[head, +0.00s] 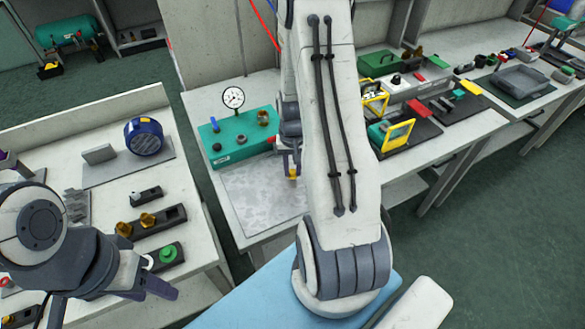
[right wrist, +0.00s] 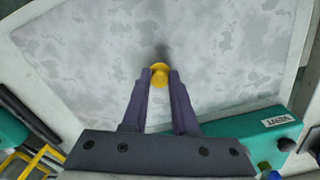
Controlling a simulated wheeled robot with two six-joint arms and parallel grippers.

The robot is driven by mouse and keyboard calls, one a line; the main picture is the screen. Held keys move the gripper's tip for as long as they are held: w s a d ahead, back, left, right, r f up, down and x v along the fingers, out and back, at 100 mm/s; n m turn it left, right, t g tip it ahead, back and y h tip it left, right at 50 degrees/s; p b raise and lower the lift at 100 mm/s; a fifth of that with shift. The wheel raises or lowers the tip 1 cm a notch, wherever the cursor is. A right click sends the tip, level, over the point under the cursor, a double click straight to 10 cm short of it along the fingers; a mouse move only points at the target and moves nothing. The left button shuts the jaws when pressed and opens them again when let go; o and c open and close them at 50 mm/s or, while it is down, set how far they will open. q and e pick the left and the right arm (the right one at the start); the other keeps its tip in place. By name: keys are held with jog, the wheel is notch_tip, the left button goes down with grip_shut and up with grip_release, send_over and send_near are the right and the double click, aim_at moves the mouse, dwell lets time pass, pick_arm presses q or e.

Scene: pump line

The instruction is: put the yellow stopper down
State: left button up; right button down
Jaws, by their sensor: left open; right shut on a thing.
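My right gripper (right wrist: 160,78) is shut on the yellow stopper (right wrist: 159,70), which sits between the fingertips in the right wrist view. In the head view a small part of the yellow stopper (head: 293,174) shows beside my right arm, over the grey mottled mat (head: 258,195). The mat lies in front of the green box with a gauge (head: 232,140). A dark shadow lies on the mat near the stopper; I cannot tell whether the stopper touches the mat. My left gripper (head: 105,300) is open at the lower left, away from the stopper.
In the right wrist view the green box (right wrist: 245,128) with a VENT label is close to my right gripper. The mat (right wrist: 230,50) is otherwise bare. In the head view, the left bench holds dark blocks (head: 150,222) and a blue round device (head: 144,137). Yellow frames (head: 397,135) stand at right.

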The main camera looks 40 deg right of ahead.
jog(key=shift+f, duration=0.25)
jog(key=shift+f, duration=0.2)
jog(key=c, duration=0.7)
grip_release()
jog(key=shift+r, duration=0.15)
